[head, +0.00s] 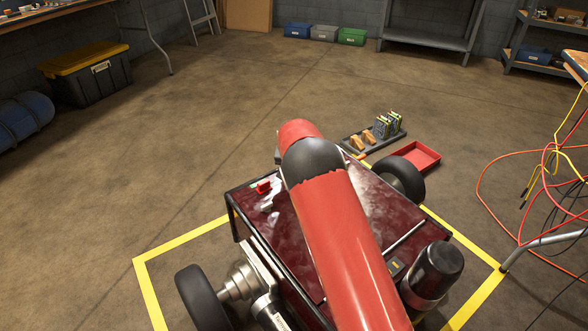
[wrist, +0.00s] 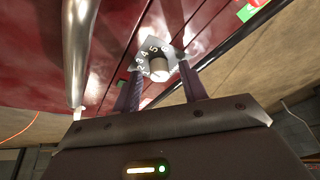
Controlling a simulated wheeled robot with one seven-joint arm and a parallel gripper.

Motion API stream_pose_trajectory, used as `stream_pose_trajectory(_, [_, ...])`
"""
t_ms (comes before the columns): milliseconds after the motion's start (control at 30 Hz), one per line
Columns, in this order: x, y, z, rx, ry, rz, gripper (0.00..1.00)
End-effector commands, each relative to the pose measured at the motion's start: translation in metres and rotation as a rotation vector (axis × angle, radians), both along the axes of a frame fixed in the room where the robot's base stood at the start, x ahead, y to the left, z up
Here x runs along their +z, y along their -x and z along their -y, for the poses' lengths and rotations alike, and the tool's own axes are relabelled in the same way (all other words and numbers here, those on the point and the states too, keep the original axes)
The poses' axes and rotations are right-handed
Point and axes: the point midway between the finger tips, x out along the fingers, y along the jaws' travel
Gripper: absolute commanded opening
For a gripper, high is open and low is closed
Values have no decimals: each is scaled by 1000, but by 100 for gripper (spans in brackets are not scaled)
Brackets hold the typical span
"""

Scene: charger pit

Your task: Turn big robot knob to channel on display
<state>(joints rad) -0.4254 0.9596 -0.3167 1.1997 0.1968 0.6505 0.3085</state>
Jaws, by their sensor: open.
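The knob (wrist: 158,67) is a short grey cylinder on a pale dial plate (wrist: 152,36) printed with numbers, of which 2 to 6 can be read. It sits on the dark red top of the big robot, which also shows in the head view (head: 262,222). My gripper (wrist: 160,76) is open, one finger on each side of the knob. I cannot tell whether the fingers touch it or which number it points to. A small dark panel with an amber mark (head: 397,264) is on the big robot; I cannot read it. My red arm hides my gripper in the head view.
A silver tube (wrist: 78,50) rises left of the knob. A red switch (head: 263,187) is on the robot's top. Yellow floor tape (head: 150,292) surrounds the robot. A red tray (head: 416,157) and loose cables (head: 548,170) lie to the right.

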Motion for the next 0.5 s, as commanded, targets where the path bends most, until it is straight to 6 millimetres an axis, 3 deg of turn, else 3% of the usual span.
stream_pose_trajectory(167, [14,5,-1,0,0,1,43])
stream_pose_trajectory(500, [64,25,-3,1,0,1,43])
